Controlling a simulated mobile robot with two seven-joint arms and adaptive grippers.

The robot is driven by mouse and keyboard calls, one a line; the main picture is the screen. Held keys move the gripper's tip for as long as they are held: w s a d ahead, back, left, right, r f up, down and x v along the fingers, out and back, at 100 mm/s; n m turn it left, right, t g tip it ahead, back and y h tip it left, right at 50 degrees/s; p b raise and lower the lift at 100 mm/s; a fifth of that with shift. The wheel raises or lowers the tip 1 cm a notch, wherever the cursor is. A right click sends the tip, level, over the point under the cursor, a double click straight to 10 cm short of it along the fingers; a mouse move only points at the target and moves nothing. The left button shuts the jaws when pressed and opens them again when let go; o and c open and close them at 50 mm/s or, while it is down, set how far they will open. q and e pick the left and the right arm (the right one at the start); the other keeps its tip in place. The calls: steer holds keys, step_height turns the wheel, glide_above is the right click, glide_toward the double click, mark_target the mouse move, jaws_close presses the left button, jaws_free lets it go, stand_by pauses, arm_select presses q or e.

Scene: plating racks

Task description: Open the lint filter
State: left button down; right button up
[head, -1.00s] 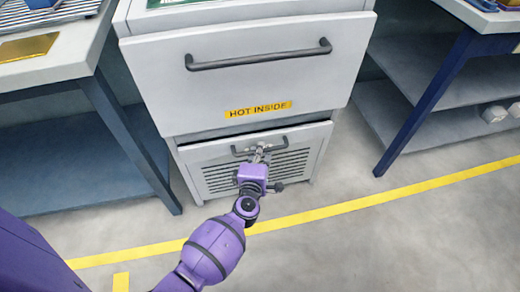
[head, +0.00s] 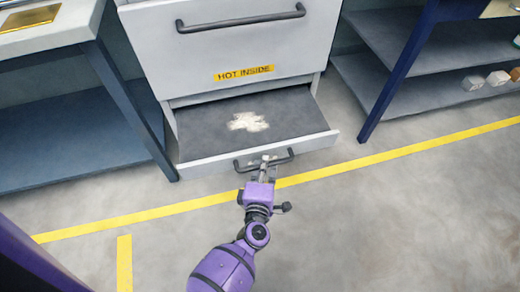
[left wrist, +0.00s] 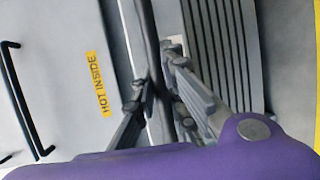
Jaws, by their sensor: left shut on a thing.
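The lint filter (head: 295,112) is a low, dark flat drawer under the grey machine. It stands pulled out, with its light front panel towards me. A pale, ragged patch like lint (head: 247,122) lies on its middle. My left gripper (head: 265,164) is shut on the dark bar handle (head: 286,156) of the filter's front. In the left wrist view the gripper's fingers (left wrist: 157,82) close around the dark handle bar (left wrist: 151,35), beside the slatted front (left wrist: 222,50). My right gripper is in no view.
The machine's upper front (head: 220,55) has a long handle (head: 240,20) and a yellow HOT INSIDE label (head: 243,73). Shelved tables stand left (head: 65,120) and right (head: 430,70). The floor in front is clear, with yellow lines (head: 400,149).

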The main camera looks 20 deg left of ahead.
arm_select(q)
steer(key=s+d, duration=0.2)
steer(key=s, duration=0.1)
steer(key=shift+s+d, duration=0.15)
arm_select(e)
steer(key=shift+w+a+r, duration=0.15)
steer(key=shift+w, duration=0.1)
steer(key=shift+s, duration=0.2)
